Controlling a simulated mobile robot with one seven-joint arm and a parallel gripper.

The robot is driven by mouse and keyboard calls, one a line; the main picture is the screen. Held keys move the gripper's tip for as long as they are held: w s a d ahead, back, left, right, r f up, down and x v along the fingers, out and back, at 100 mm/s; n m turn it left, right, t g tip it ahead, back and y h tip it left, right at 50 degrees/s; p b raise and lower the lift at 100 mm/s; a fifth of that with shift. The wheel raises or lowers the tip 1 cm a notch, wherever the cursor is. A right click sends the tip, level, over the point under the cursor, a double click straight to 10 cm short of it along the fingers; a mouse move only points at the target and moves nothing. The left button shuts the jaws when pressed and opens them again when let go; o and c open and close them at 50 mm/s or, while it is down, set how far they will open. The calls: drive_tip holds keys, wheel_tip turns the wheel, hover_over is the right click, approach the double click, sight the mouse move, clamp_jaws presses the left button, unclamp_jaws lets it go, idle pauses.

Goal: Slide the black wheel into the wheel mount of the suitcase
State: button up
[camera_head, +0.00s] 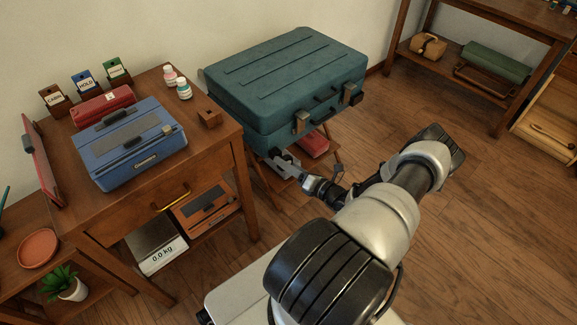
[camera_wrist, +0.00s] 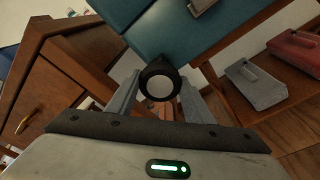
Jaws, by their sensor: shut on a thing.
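The teal suitcase (camera_head: 285,80) lies flat on a wooden stand, with its latches on the front side. In the wrist view its underside or side (camera_wrist: 190,35) fills the top. The black wheel (camera_wrist: 160,70) has a pale round hub and sits between my two fingers in the wrist view. My gripper (camera_head: 284,163) is shut on it, just below the suitcase's lower front edge near the left corner. The wheel looks close to the suitcase, but I cannot tell whether they touch. The wheel mount cannot be made out in either view.
The wooden desk (camera_head: 219,150) with a blue case (camera_head: 130,150) stands close on the left. The stand's lower shelf holds a red case (camera_head: 314,145), also seen in the wrist view (camera_wrist: 296,48) beside a grey case (camera_wrist: 256,85). Open floor (camera_head: 440,90) lies to the right.

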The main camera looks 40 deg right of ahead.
drive_tip(key=shift+w+a+b, duration=0.1)
drive_tip(key=shift+w+b, duration=0.2)
drive_tip(key=shift+w, duration=0.9)
drive_tip(key=o, duration=1.1)
drive_tip(key=s+d+p, duration=0.1)
drive_tip(key=s, duration=0.4)
drive_tip(key=s+d+r, duration=0.1)
drive_tip(key=s, duration=0.5)
drive_tip(key=s+d+p, duration=0.1)
drive_tip(key=s, duration=0.5)
drive_tip(key=shift+s+r+p, duration=0.1)
drive_tip(key=shift+r+p, duration=0.1)
drive_tip(key=shift+p, duration=0.15)
